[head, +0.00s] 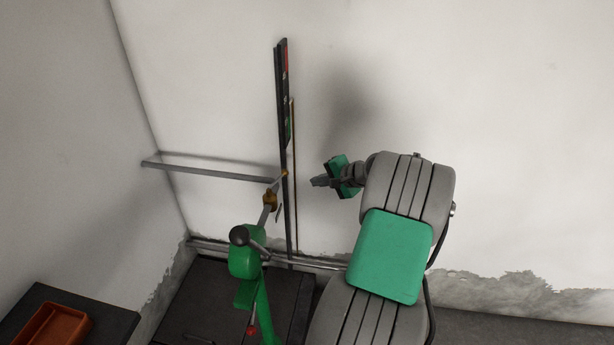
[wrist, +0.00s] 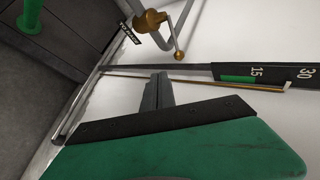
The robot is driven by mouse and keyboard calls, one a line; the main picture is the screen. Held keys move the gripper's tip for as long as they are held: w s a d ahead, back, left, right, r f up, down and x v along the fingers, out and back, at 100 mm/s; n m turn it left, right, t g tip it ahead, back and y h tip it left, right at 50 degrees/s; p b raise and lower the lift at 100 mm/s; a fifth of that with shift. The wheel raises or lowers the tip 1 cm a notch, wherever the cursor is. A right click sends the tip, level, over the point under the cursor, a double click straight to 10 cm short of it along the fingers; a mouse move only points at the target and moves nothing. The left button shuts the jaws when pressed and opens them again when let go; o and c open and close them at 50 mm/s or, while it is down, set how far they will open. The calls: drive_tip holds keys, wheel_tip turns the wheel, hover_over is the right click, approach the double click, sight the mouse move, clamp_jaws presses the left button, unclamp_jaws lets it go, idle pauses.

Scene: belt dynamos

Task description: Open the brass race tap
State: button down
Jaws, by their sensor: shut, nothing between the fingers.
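The brass race tap (head: 270,198) sits on a grey pipe left of the dark upright gauge board in the head view. In the wrist view the brass tap body (wrist: 150,20) shows at the top, with a thin lever ending in a small brass ball (wrist: 179,55). My gripper (head: 316,181) is shut and empty, to the right of the tap and the board, apart from both. In the wrist view its fingertips (wrist: 160,76) point up toward the tap, with the board's narrow strip between them. The tap's far side is hidden.
The gauge board (head: 282,110), marked 15 and 30 in the wrist view (wrist: 285,74), stands between gripper and tap. A thin brass rod (head: 295,190) runs beside it. A green machine (head: 245,262) with a black-knobbed lever (head: 239,236) stands below. An orange tray (head: 30,340) lies lower left.

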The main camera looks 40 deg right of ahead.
sight(278, 180)
drive_tip(key=w+a+f+p, duration=0.1)
drive_tip(key=w+f, duration=0.3)
drive_tip(key=w, duration=0.6)
drive_tip(key=shift+a+p, duration=0.4)
drive_tip(key=shift+p, duration=0.4)
